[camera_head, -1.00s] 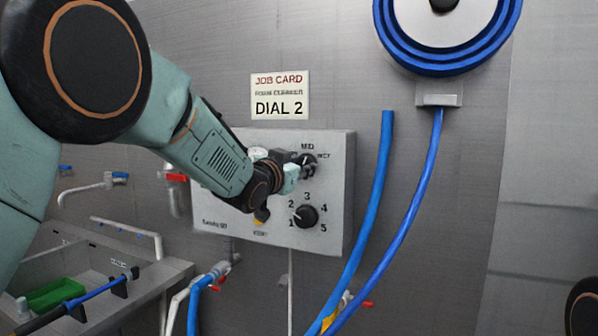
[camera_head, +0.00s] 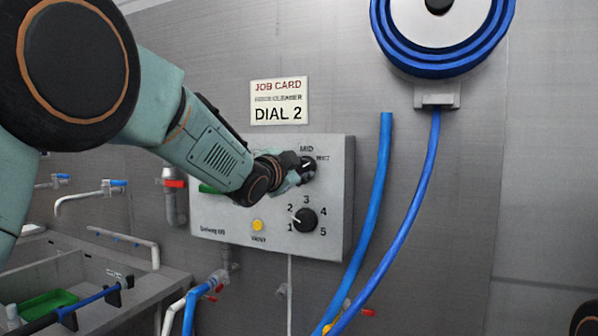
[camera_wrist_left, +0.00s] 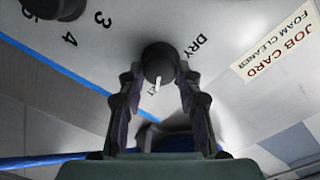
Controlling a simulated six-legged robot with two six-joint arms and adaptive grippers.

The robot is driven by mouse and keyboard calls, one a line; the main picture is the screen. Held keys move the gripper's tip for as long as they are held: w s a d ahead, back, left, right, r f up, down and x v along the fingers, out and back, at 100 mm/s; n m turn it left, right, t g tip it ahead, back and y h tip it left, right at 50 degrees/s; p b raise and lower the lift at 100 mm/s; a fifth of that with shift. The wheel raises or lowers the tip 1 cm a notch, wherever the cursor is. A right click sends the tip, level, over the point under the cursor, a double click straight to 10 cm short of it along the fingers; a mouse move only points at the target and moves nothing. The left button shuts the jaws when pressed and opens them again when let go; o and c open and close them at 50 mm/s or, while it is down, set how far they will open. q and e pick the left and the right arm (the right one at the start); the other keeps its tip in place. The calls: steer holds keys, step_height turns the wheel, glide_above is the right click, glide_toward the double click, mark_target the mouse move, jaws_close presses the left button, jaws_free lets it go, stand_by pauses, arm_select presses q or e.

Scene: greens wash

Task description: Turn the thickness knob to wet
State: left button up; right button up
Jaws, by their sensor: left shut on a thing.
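The black thickness knob (camera_head: 307,168) is at the top right of the grey control panel (camera_head: 338,205), with MID printed above it and WET to its right. My left gripper (camera_head: 297,171) is at it from the left. In the left wrist view the fingers of my left gripper (camera_wrist_left: 159,76) sit on both sides of the knob (camera_wrist_left: 158,60), shut on it. The knob's white pointer there points down at a partly covered label ending in ET, with DRY at the upper right. My right gripper is not in view.
A numbered dial (camera_head: 305,219) is just below the knob, its pointer near 2. A yellow button (camera_head: 257,225) is at the lower left of it. A job card (camera_head: 279,101) reads DIAL 2. Blue hoses (camera_head: 378,190) hang to the right of the panel.

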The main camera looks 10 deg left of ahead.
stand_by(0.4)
arm_select(q)
steer(key=o, duration=1.2)
steer(key=shift+w+a+f, duration=0.15)
steer(key=shift+w, duration=0.1)
steer(key=shift+c, duration=0.2)
steer(key=shift+s, duration=0.1)
steer(key=shift+s, duration=0.25)
steer(key=v, duration=1.1)
steer(key=shift+s, duration=0.35)
steer(key=shift+w, duration=0.1)
